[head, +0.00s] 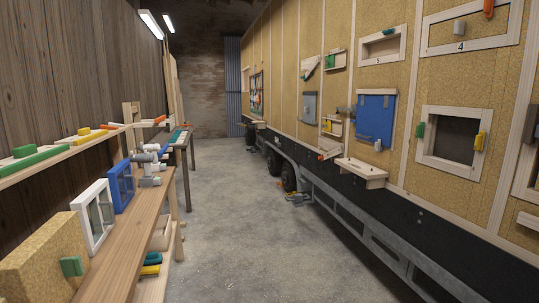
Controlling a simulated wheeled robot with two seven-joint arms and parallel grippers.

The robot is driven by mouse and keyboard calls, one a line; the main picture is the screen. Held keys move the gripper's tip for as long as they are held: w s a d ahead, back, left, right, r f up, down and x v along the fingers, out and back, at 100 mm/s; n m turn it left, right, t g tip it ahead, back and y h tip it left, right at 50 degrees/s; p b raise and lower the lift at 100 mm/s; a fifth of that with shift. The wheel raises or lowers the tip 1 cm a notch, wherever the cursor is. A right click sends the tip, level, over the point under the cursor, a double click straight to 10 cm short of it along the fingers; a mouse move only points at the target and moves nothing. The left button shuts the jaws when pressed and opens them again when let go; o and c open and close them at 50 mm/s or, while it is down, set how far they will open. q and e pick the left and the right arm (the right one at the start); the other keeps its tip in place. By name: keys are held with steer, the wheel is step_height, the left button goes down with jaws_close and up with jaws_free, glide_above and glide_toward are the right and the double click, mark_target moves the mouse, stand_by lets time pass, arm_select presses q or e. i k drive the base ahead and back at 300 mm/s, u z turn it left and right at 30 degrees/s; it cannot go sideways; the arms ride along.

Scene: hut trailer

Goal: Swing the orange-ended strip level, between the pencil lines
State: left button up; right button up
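An orange piece (489,8) hangs steeply over the frame of opening 4 at the top right; its upper part is cut off by the picture edge. A smaller wooden piece with an orange end (327,154) sticks out low on the trailer wall, left of the small wooden shelf. I cannot tell which of these is the strip, and no pencil lines can be made out. Neither of my grippers is in view.
The trailer wall (405,95) runs along the right, with a blue panel (375,119) and a small jutting wooden shelf (361,172). A workbench (131,235) with a white window frame (93,218) lines the left.

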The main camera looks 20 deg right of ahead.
mark_target(339, 150)
steer(key=k, duration=0.5)
steer(key=z, duration=0.7)
steer(key=i, duration=6.45)
steer(key=z, duration=2.2)
